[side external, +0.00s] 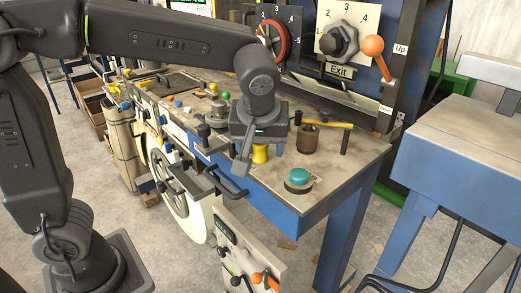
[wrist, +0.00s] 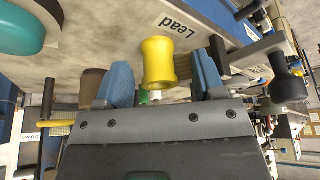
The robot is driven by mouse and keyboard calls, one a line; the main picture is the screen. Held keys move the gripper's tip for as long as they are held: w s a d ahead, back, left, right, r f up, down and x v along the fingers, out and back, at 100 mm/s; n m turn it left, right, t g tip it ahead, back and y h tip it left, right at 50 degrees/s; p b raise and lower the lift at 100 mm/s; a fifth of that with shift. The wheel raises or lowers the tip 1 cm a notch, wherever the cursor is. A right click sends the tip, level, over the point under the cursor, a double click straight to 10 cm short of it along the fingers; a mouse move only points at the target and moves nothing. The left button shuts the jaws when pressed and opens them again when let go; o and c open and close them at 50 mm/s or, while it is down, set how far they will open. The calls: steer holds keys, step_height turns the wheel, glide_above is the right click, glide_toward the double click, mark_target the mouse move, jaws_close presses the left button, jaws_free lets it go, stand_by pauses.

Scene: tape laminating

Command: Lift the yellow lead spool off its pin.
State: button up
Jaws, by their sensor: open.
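The yellow lead spool (side external: 260,154) stands on the bench top near the front edge, partly hidden by my gripper (side external: 261,148). In the wrist view the spool (wrist: 160,60) shows in the gap between the two blue finger pads, next to a "Lead" label (wrist: 174,24). My gripper (wrist: 161,65) is open, with one finger on each side of the spool. A gap shows between the spool and each pad, so neither finger appears to touch it. The pin is hidden.
A teal button (side external: 299,175) sits near the front bench corner. A brown pot (side external: 307,138), a yellow-handled tool (side external: 328,124) and a black post (side external: 345,140) stand right of my gripper. Black levers (side external: 185,178) jut from the bench front. A dial panel (side external: 340,35) stands behind.

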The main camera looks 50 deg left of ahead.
steer(key=c, duration=1)
steer(key=shift+r, duration=0.1)
steer(key=shift+r, duration=0.6)
step_height(320, 180, up, 2)
steer(key=shift+r, duration=0.2)
steer(key=s+a+r, duration=0.2)
steer(key=a+r, duration=0.5)
steer(key=a, duration=0.4)
steer(key=shift+s+a+r, duration=0.15)
steer(key=shift+s+a, duration=0.05)
steer(key=shift+s, duration=0.2)
